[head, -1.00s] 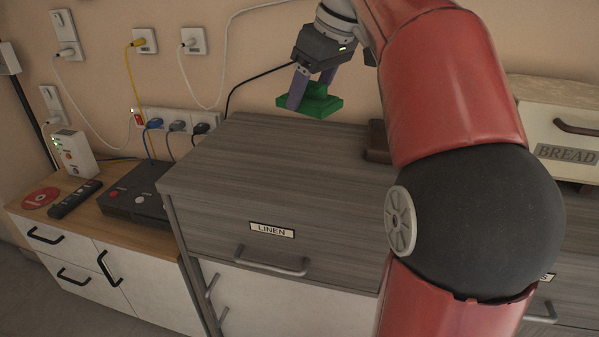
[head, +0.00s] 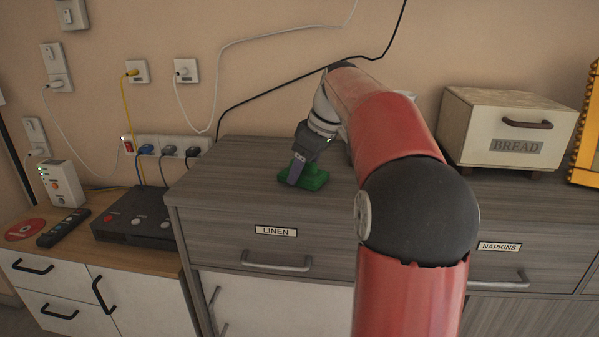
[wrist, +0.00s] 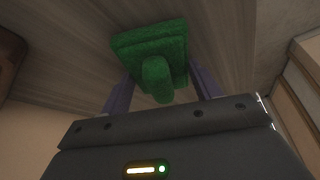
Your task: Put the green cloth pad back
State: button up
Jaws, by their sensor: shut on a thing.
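The green cloth pad (head: 312,180) is at my gripper's fingertips, at or just above the grey wood top of the cabinet with the LINEN drawer (head: 240,229). My gripper (head: 302,175) points down and is shut on the pad. In the wrist view the pad (wrist: 150,42) shows a flat block with a rounded grip part, between my two purple fingers (wrist: 158,88). Whether the pad touches the top cannot be told. My arm hides part of the cabinet top to the right.
A cream BREAD box (head: 508,128) stands at the right on the counter, above the NAPKINS drawer. At the left, a low cabinet holds a dark box (head: 135,218), a remote (head: 63,228), a red disc (head: 25,229) and a white router (head: 62,184). The cabinet top left of the pad is clear.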

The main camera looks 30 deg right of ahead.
jog(key=o, duration=1)
jog(key=p+v, duration=0.2)
jog(key=v, duration=1)
jog(key=s+a+f+m+h, duration=0.1)
jog(key=s+a+f+m, duration=0.1)
jog(key=s+a, duration=0.3)
jog(key=s+a+f+m+h, duration=0.1)
jog(key=s+a+f, duration=0.2)
jog(key=a, duration=0.4)
jog(key=s+a+f+m, duration=0.1)
jog(key=s+a+f, duration=0.1)
jog(key=s+f, duration=0.3)
jog(key=s+a+f+m+t, duration=0.1)
jog(key=s+a+f, duration=0.1)
jog(key=s+f, duration=0.3)
jog(key=s+a+f+m, duration=0.1)
jog(key=s+a+f, duration=0.1)
jog(key=s+f, duration=0.2)
jog(key=shift+s+a+f+m+t+h, duration=0.1)
jog(key=shift+s+f+m+t+h, duration=0.1)
jog(key=shift+f, duration=0.25)
jog(key=shift+s+a+f+m+t+h, duration=0.1)
jog(key=shift+s+f+t, duration=0.1)
jog(key=shift+f, duration=0.2)
